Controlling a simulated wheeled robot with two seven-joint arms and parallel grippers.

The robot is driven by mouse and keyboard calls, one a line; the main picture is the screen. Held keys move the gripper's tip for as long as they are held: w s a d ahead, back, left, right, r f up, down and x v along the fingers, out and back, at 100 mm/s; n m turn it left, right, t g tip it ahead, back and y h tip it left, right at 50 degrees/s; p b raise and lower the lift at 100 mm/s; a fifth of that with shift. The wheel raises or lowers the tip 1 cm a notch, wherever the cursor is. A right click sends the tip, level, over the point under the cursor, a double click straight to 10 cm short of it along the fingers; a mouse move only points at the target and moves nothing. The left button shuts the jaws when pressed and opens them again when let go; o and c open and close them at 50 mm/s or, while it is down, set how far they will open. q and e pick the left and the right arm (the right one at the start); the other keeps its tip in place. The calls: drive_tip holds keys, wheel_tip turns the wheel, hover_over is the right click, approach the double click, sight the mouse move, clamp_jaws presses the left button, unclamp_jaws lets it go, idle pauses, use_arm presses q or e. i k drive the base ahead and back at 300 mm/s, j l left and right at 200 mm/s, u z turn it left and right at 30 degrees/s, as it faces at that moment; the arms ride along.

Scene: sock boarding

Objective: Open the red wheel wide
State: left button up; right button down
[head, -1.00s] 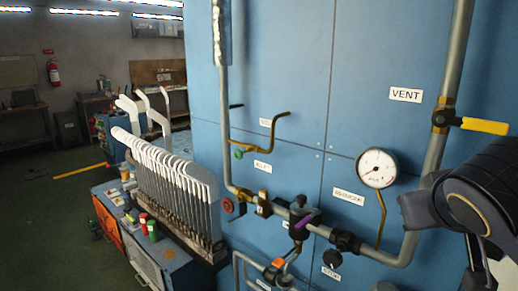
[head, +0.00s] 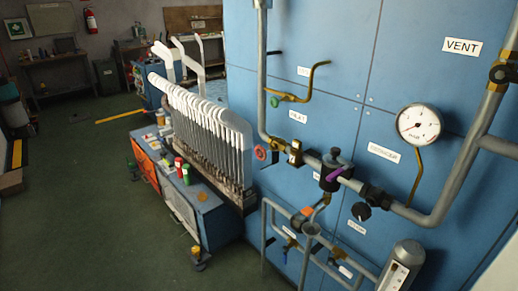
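The red wheel (head: 261,152) is a small red ring at the left end of the grey horizontal pipe, below the vertical pipe and left of a brass fitting (head: 295,153). It sits close to the blue panel wall. How far it is turned cannot be read. Neither of my grippers is in the head view.
A pressure gauge (head: 419,125), a black valve body with a purple lever (head: 335,172) and a black knob (head: 361,211) sit along the pipe. A rack of white-topped boards (head: 207,125) stands left of the wheel. Green floor (head: 90,215) is open at left.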

sight(262, 152)
drive_tip(key=i+j+z, duration=0.2)
drive_tip(key=j, duration=0.2)
drive_tip(key=i+j+z, duration=0.15)
drive_tip(key=j, duration=0.3)
drive_tip(key=i+j+z, duration=0.2)
drive_tip(key=j, duration=0.25)
drive_tip(key=i+j+z, duration=0.2)
drive_tip(key=j, duration=0.25)
drive_tip(key=i+j+z, duration=0.15)
drive_tip(key=j, duration=0.35)
drive_tip(key=j+z, duration=0.2)
drive_tip(key=j, duration=0.3)
